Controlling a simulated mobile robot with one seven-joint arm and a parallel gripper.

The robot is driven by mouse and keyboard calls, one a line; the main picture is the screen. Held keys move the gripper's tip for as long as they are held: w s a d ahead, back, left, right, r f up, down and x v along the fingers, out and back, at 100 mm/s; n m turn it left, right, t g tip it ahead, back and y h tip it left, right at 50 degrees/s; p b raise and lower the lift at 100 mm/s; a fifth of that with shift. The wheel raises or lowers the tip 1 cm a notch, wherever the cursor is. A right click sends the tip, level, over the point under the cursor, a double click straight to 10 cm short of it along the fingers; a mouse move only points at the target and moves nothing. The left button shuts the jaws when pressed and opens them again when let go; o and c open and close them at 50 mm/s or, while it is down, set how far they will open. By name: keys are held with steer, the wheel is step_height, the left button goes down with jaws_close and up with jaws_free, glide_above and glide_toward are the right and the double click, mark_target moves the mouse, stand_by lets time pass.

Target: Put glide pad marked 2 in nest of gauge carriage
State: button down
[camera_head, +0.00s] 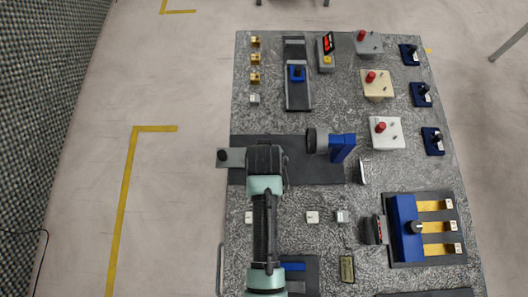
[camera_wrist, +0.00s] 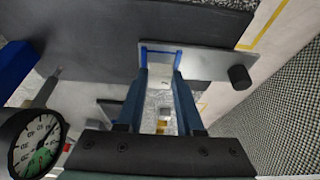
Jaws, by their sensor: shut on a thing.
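My gripper (camera_wrist: 161,62) points down with its two blue fingers shut on a small pale piece (camera_wrist: 159,74), which looks like a glide pad; no number on it is readable. The fingertips are over the inner end of a grey metal plate with a black knob (camera_wrist: 239,77), which appears to be part of the gauge carriage. I cannot tell whether the piece touches it, and the nest is hidden. In the head view the knob end of this plate (camera_head: 235,157) sticks out left of the dark base (camera_head: 315,172), and my wrist covers the fingers.
A dial gauge (camera_wrist: 35,142) stands close to my gripper, with a blue block (camera_head: 342,148) behind it. Loose pale blocks (camera_head: 312,217) lie on the board. A blue fixture with yellow bars (camera_head: 405,225) is at right. The floor left of the board is clear.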

steer(key=shift+f+b, duration=0.3)
steer(key=shift+f, duration=0.3)
steer(key=c, duration=0.5)
jaws_free()
steer(key=shift+c, duration=0.2)
steer(key=shift+r+p, duration=0.3)
steer(key=shift+r, duration=0.25)
steer(key=v, duration=1.2)
steer(key=w+r+t, duration=0.3)
steer(key=w+r, duration=0.2)
steer(key=r, duration=0.4)
steer(key=w+r+t, duration=0.4)
steer(key=w+r, duration=0.1)
steer(key=r, duration=0.5)
steer(key=w+r+t, duration=0.3)
steer(key=w+r, duration=0.2)
steer(key=r, duration=0.4)
step_height(320, 180, up, 16)
steer(key=s+t, duration=0.2)
steer(key=t, duration=0.4)
steer(key=s+r+t, duration=0.3)
steer(key=s+r, duration=0.2)
steer(key=r, duration=0.4)
steer(key=s+r+t, duration=0.3)
steer(key=s+r, duration=0.2)
steer(key=r, duration=0.4)
steer(key=shift+r+t, duration=0.25)
steer(key=shift+t, duration=0.15)
